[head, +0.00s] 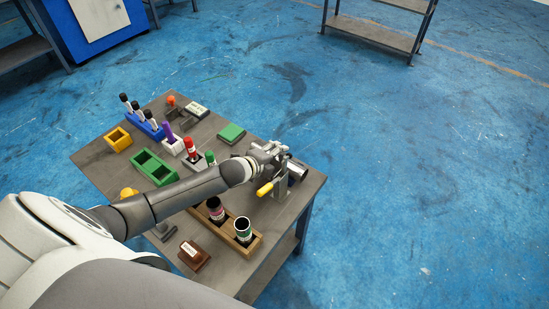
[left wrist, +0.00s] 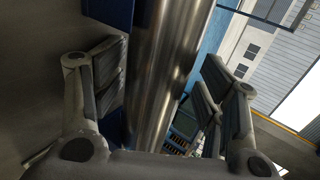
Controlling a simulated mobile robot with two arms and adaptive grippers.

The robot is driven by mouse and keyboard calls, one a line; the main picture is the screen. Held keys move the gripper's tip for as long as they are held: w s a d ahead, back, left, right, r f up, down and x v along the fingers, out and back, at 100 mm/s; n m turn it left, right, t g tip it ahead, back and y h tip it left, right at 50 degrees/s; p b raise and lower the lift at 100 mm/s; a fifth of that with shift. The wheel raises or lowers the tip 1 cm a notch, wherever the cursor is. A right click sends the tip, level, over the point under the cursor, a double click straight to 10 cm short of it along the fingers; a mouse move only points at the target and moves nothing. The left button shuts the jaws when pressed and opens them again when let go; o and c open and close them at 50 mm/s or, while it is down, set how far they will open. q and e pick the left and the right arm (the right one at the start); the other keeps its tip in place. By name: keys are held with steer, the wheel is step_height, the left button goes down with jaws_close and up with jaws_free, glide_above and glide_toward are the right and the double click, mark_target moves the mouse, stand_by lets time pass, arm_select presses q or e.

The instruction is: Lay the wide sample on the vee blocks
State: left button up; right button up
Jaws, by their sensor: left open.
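My left gripper (head: 272,153) is over the right end of the table in the head view. In the left wrist view a wide, shiny metal cylinder (left wrist: 170,70) runs between the two fingers of this gripper (left wrist: 158,100). The fingers stand open on either side of it, with gaps visible. I cannot tell whether this cylinder is the wide sample. In the head view the gripper hides most of what it is at. Dark grey blocks (head: 179,119) at the back of the table may be the vee blocks; they are too small to be sure. My right gripper is not in view.
A wooden rack (head: 258,243) holds two dark labelled cylinders near the front edge. A yellow handle (head: 265,189) sticks out by my gripper. A green block (head: 231,133), green tray (head: 155,168), yellow bin (head: 118,139) and blue rack (head: 150,130) stand farther back.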

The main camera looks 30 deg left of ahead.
arm_select(q)
steer(key=shift+s+f, duration=0.2)
steer(key=shift+f, duration=0.1)
steer(key=shift+s+a+r, duration=0.15)
steer(key=shift+s+r, duration=0.05)
steer(key=shift+s, duration=0.15)
steer(key=v, duration=1.1)
steer(key=shift+r, duration=0.3)
